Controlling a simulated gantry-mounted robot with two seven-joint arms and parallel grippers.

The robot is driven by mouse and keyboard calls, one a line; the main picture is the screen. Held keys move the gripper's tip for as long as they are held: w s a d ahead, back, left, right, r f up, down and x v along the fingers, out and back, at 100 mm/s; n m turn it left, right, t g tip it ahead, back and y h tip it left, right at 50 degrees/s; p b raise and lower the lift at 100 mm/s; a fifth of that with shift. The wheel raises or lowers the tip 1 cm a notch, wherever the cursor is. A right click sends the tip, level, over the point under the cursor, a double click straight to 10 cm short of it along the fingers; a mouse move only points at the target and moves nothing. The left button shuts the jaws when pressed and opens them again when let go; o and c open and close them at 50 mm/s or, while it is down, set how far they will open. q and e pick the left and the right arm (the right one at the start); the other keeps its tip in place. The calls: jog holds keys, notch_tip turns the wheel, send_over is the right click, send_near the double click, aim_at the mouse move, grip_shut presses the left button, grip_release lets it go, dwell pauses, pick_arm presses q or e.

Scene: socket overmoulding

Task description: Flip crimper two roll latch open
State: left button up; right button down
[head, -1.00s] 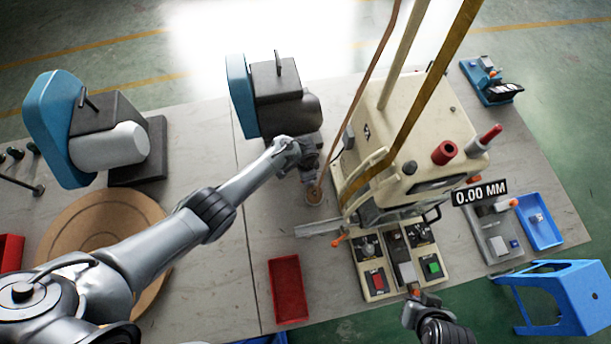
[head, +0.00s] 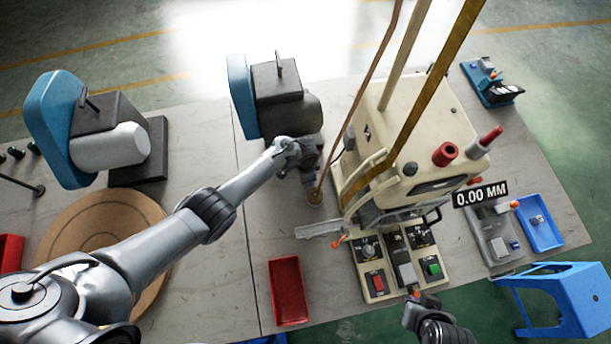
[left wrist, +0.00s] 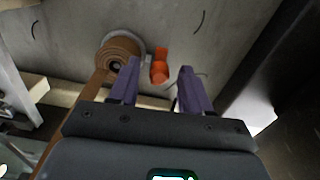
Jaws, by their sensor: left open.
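My left gripper (head: 312,178) reaches over the table to the left side of the cream crimping machine (head: 425,130). In the left wrist view my left gripper's (left wrist: 155,82) two purple fingers are apart, with nothing between them. Beyond the fingertips is an orange latch-like part (left wrist: 159,66), apart from them as far as I can tell. A copper-brown strip roll (left wrist: 119,56) is just left of it, its strip running down past the left finger. The roll also shows small below the gripper in the head view (head: 314,196). My right gripper (head: 417,303) is at the machine's front edge, its fingers unclear.
Two blue-and-black machines stand at the left (head: 90,130) and middle (head: 275,95). A red tray (head: 288,291) lies in front. A blue tray (head: 540,224) and blue stool (head: 560,290) are at right. Tall strips rise from the cream machine. Bare table lies around the red tray.

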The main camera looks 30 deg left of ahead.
pick_arm(q)
jog(key=shift+r, duration=0.1)
notch_tip(320, 180, up, 11)
jog(key=p, duration=0.4)
jog(key=shift+f, duration=0.2)
